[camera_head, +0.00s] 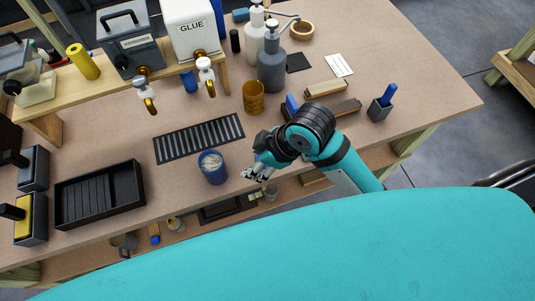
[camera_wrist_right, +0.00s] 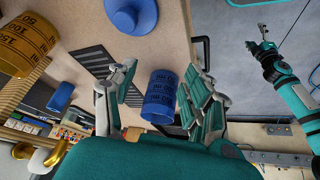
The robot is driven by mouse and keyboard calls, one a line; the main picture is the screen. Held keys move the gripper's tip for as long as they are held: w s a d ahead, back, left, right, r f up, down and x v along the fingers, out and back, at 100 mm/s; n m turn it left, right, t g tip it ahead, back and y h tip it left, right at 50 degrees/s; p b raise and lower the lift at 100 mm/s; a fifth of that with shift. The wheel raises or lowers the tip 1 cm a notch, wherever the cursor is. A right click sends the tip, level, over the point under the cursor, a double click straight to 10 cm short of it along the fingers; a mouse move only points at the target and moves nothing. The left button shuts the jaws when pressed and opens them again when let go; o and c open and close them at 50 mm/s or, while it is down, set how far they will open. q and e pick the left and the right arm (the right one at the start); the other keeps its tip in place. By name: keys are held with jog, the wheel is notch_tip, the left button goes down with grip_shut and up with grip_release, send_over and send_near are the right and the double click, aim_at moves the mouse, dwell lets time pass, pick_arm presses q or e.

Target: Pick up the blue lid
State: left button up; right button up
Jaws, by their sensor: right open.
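The blue lid (camera_wrist_right: 128,16), a round disc with a raised middle, lies on the table at the top edge of the right wrist view, partly cut off. In the head view only a blue sliver (camera_head: 258,157) beside my right gripper may be it; the rest is hidden. My right gripper (camera_head: 254,176) is open and empty above the table's front edge. In the wrist view a blue measuring cup (camera_wrist_right: 160,97) appears between its fingers, but the head view shows this cup apart, to the left. My left gripper (camera_wrist_right: 263,47) is small at the right of the wrist view.
An amber measuring cup (camera_head: 253,97) stands behind my right gripper. A dark slatted grate (camera_head: 186,143) lies to the left, with a black tray (camera_head: 98,196) beyond it. A pen holder (camera_head: 379,110) stands to the right. The table's front edge runs close by the gripper.

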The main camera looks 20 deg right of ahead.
jog(key=w+d+r+n+g+h, duration=0.2)
jog(key=r+n, duration=0.4)
jog(key=n, duration=0.2)
jog(key=w+d+r+n+g+h, duration=0.1)
jog(key=w+d+r+n+h, duration=0.15)
jog(key=r+n, duration=0.45)
jog(key=shift+n, duration=0.3)
jog(key=f, duration=0.4)
jog(key=f+p, duration=0.1)
jog(key=f, duration=0.3)
jog(key=f+p, duration=0.1)
jog(key=f, duration=0.3)
jog(key=shift+w+a+f, duration=0.15)
jog(key=shift+a+f, duration=0.2)
jog(key=shift+a, duration=0.05)
jog(key=shift+f+p, duration=0.3)
jog(key=shift+f, duration=0.25)
jog(key=f, duration=0.1)
jog(key=f+p, duration=0.1)
jog(key=f, duration=0.1)
jog(key=shift+s+d+f, duration=0.1)
jog(key=shift+s+f, duration=0.2)
jog(key=shift+s, duration=0.1)
jog(key=shift+f, duration=0.4)
jog(key=c, duration=1)
